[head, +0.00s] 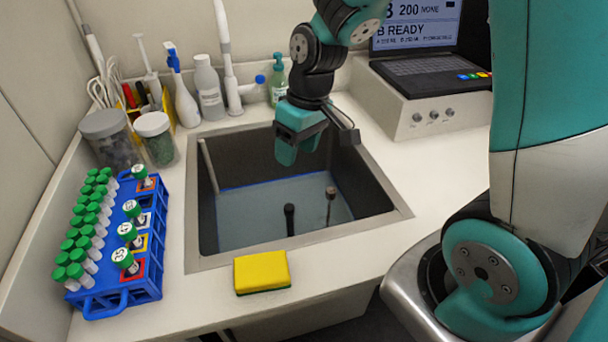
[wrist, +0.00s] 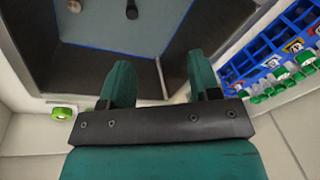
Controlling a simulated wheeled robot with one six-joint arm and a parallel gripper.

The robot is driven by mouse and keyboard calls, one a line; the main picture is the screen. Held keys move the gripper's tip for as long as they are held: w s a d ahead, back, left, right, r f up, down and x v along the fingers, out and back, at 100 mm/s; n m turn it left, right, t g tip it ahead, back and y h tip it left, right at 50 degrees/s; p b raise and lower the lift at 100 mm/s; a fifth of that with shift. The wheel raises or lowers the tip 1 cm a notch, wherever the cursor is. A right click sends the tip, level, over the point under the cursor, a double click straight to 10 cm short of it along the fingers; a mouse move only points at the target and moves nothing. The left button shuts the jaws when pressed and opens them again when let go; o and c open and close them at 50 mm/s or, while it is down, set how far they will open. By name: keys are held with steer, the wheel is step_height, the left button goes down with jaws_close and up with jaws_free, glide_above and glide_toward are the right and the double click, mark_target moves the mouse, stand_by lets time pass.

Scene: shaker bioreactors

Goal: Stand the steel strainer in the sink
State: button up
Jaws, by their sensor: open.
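The sink (head: 405,212) is a dark rectangular basin with a grey-blue floor. A brownish metallic piece with a round top (head: 331,193) stands upright on its floor at the right; it may be the steel strainer, but I cannot tell for sure. It also shows at the top edge of the wrist view (wrist: 74,5). A black upright piece (head: 289,212) stands left of it, nearer the front. My gripper (head: 300,148) is open and empty over the far part of the sink, above and apart from both pieces. Its two teal fingers (wrist: 161,78) show spread in the wrist view.
A pale rod (head: 208,165) leans in the sink's left corner. A blue rack (head: 150,286) with green-capped tubes stands left, and a yellow sponge (head: 262,271) lies at the front. Bottles and a tap line the back; an instrument with a laptop (head: 430,112) stands back right.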

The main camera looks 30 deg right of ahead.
steer(key=s+a+r+n+y, duration=0.1)
steer(key=s+a+r, duration=0.4)
steer(key=s, duration=0.3)
steer(key=s+a+r+n+y, duration=0.1)
steer(key=s+a+r, duration=0.3)
steer(key=s, duration=0.4)
steer(key=shift+s+a+r+n+g, duration=0.4)
steer(key=shift+r+n, duration=0.15)
steer(key=shift+n, duration=0.05)
